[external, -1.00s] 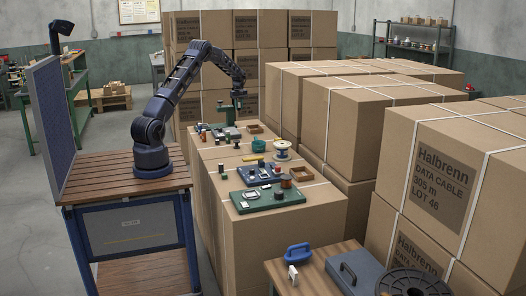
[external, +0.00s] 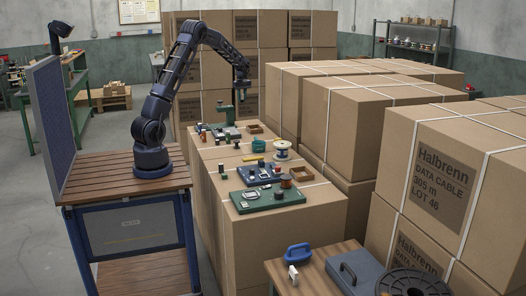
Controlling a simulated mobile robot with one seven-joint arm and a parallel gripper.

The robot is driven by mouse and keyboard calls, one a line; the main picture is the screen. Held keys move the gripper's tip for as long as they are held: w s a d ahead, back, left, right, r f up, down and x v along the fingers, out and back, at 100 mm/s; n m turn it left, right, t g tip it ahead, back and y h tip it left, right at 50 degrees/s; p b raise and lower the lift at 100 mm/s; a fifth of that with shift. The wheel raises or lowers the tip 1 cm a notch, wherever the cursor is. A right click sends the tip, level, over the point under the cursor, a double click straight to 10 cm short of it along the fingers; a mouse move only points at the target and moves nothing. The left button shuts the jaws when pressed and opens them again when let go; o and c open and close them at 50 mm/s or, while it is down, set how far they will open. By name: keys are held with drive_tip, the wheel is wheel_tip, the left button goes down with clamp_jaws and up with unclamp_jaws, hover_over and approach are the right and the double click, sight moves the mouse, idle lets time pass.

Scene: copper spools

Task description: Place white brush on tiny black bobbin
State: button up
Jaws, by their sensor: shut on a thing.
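My gripper (external: 243,92) hangs at the end of the arm above the far end of the box-top work surface, beside a green upright stand. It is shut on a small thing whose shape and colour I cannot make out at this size. I cannot pick out the white brush or the tiny black bobbin with certainty. Several small dark and light pieces stand on the near green board (external: 268,199), the blue board (external: 258,173) and the far board (external: 222,134).
A white-flanged spool (external: 282,150), a brown open tray (external: 301,173) and a green container (external: 259,146) stand on the boxes. Large cartons (external: 385,125) rise to the right. A blue-handled item (external: 298,253) and a small white object (external: 293,273) are on the front table.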

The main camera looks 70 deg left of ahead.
drive_tip(key=r, duration=0.1)
hover_over(237, 141)
drive_tip(key=a, duration=0.1)
drive_tip(key=f, duration=1.9)
drive_tip(key=shift+d+f, duration=0.25)
drive_tip(key=shift+f, duration=0.15)
drive_tip(key=o, duration=1)
drive_tip(key=shift+f, duration=0.1)
wheel_tip(237, 141, up, 12)
drive_tip(key=shift+r, duration=0.2)
